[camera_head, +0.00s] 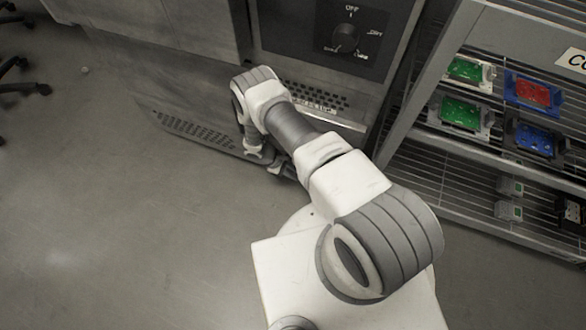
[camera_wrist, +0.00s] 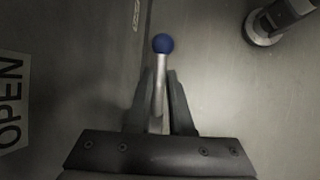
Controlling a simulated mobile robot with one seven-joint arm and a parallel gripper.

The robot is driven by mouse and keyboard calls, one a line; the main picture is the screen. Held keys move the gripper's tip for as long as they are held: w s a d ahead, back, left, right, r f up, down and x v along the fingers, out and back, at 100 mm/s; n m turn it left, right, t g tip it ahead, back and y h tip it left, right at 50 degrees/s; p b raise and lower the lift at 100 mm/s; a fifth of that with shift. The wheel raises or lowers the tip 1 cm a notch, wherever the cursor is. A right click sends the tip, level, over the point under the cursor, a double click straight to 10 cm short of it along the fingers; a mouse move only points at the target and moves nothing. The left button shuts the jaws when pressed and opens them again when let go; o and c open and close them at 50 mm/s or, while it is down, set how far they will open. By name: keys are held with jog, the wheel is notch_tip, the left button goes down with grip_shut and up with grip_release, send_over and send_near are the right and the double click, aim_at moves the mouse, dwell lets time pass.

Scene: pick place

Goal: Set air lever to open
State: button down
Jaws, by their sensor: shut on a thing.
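The air lever (camera_wrist: 162,75) is a thin metal rod with a blue ball on its end, in the middle of the wrist view. My gripper (camera_wrist: 162,90) has its two dark fingers on either side of the rod and is shut on it, with the blue ball beyond the fingertips. A white label reading "OPEN" (camera_wrist: 14,100) is at the left edge of the wrist view. In the head view my arm reaches to the lower front of the grey machine (camera_head: 190,40); the lever and the fingers are hard to make out there.
A black panel with a rotary dial (camera_head: 345,37) is on the machine above my arm. A metal rack (camera_head: 440,150) on the right holds green, red and blue units (camera_head: 533,92). Chair legs (camera_head: 22,88) show at the far left. The floor (camera_head: 110,220) on the left is clear.

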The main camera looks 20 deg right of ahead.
jog(key=c, duration=0.8)
grip_release()
jog(key=p+v, duration=0.3)
jog(key=v, duration=0.9)
jog(key=shift+p, duration=0.35)
